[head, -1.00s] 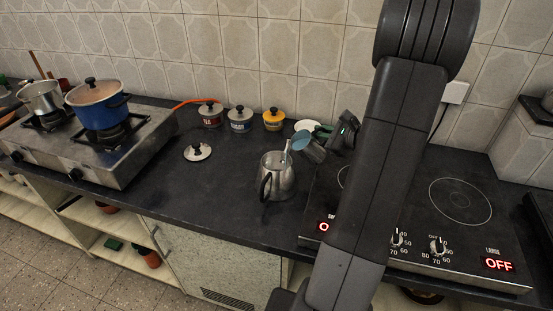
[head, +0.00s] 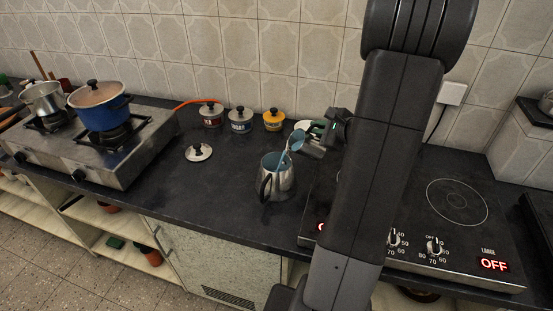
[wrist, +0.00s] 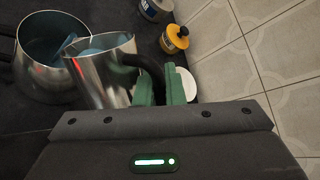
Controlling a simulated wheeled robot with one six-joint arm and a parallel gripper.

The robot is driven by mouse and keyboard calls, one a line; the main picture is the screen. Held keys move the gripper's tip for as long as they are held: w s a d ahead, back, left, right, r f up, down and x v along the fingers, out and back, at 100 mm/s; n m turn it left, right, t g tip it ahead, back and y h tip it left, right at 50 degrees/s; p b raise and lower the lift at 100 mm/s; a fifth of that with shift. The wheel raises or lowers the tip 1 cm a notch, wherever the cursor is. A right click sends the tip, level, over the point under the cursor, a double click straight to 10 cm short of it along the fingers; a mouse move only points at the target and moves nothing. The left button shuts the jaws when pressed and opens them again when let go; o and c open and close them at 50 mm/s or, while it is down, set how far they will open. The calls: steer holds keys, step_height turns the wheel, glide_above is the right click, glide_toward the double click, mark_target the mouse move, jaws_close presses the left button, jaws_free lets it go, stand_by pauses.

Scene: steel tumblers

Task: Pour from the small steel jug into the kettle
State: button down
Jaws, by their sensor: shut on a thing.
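The kettle (head: 277,184) stands open on the dark counter, its black handle toward the front; light blue liquid shows inside. The small steel jug (head: 311,151) is tipped left, its mouth over the kettle's opening. A pale blue stream (head: 284,158) runs from its lip into the kettle. In the wrist view my gripper (wrist: 160,88) is shut on the handle of the jug (wrist: 115,92), and the kettle (wrist: 45,92) is just left of it. Whether the jug touches the kettle's rim, I cannot tell. How much is left in the jug is unclear.
A lid with a black knob (head: 198,153) lies left of the kettle. Several labelled canisters, one yellow (head: 273,120), stand by the wall. A white dish (head: 302,125) sits behind the jug. A hob (head: 440,215) is at right, a gas stove with pots (head: 95,150) at left.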

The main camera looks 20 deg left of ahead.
steer(key=shift+s+a+r+n+h+p, duration=0.2)
steer(key=shift+a+r+n+h+p, duration=0.1)
steer(key=shift+r+h+p, duration=0.25)
steer(key=shift+s+a+r+t, duration=0.1)
steer(key=shift+a+r+t, duration=0.05)
steer(key=shift+r+t, duration=0.15)
steer(key=shift+r+n, duration=0.1)
steer(key=shift+n, duration=0.2)
steer(key=shift+s+a+r+n+t+h+p, duration=0.35)
steer(key=shift+a+r+n+h+p, duration=0.25)
steer(key=shift+p, duration=0.25)
steer(key=shift+s+a+r+n+t+h, duration=0.3)
steer(key=shift+s+a+n+h, duration=0.2)
steer(key=shift+a, duration=0.25)
steer(key=shift+s+a+r+n+t+h, duration=0.2)
steer(key=shift+s+a+r+n+h, duration=0.15)
steer(key=shift+s+a, duration=0.3)
steer(key=shift+s+a+r+n+t+h, duration=0.25)
steer(key=shift+s+a+r+n+h, duration=0.2)
steer(key=shift+a, duration=0.35)
steer(key=d, duration=0.1)
steer(key=w+d+f+m+y, duration=0.1)
steer(key=w+d+m+g+y, duration=0.1)
steer(key=shift+f, duration=0.3)
steer(key=shift+s+a, duration=0.15)
